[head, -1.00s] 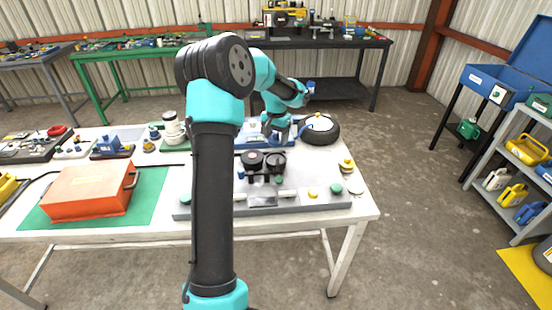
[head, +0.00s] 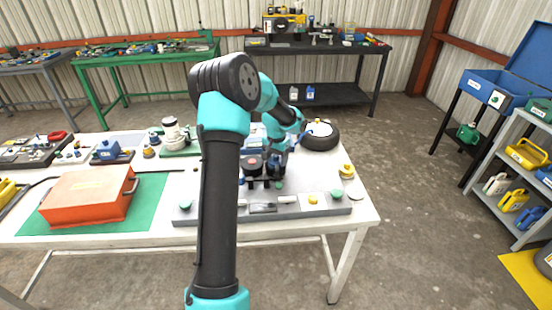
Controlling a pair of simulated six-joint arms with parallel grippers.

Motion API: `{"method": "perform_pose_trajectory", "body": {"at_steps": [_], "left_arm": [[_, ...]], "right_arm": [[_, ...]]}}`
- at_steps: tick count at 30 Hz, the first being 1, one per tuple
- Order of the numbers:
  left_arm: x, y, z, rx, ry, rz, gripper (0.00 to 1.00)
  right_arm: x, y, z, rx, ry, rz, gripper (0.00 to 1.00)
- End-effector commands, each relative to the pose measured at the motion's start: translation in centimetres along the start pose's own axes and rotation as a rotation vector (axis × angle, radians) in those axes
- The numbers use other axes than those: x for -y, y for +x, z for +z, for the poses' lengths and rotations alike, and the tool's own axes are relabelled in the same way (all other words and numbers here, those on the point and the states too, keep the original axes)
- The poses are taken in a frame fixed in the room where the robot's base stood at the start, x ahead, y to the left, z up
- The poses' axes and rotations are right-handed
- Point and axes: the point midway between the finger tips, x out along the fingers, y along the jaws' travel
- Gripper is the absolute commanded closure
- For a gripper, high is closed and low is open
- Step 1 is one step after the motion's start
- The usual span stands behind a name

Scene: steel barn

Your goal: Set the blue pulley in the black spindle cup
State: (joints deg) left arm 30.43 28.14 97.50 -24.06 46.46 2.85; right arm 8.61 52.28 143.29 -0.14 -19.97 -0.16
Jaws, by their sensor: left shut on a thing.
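My left gripper (head: 277,158) points down over the grey plate and is shut on a small blue thing that looks like the blue pulley (head: 282,161). The gripper and my arm hide most of it. It is right at the black cups on the plate. The left black cup (head: 252,166) shows beside the gripper. The right black cup is mostly covered by the gripper, so I cannot tell whether the pulley touches it or sits inside. My right gripper is not in view.
The grey plate (head: 325,197) carries yellow and green knobs along its front. An orange box (head: 88,196) lies on a green mat (head: 150,203) at left. A white-and-green stand (head: 172,135) is behind left.

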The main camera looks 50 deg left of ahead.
Motion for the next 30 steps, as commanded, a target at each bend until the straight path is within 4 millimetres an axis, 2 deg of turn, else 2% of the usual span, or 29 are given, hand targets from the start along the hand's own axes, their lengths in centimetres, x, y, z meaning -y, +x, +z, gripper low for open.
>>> {"method": "perform_pose_trajectory", "body": {"at_steps": [11, 12, 15, 24, 30], "left_arm": [[0.0, 0.3, 0.0, 0.000, 0.000, 0.000, 0.61], [0.0, 0.4, 0.0, 0.001, 0.000, 0.000, 0.33], [0.0, 0.4, 0.0, 0.001, 0.000, 0.000, 0.23], [0.0, 0.2, 0.0, 0.000, 0.000, -0.001, 0.23], [0.0, -1.4, 0.0, -0.001, 0.000, -0.001, 0.23]], "right_arm": [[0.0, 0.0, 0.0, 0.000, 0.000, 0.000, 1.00], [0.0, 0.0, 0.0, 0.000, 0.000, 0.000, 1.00], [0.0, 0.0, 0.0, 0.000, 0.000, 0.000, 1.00], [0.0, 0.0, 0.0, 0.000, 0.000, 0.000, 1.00], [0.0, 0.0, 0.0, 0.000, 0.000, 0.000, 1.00]]}}
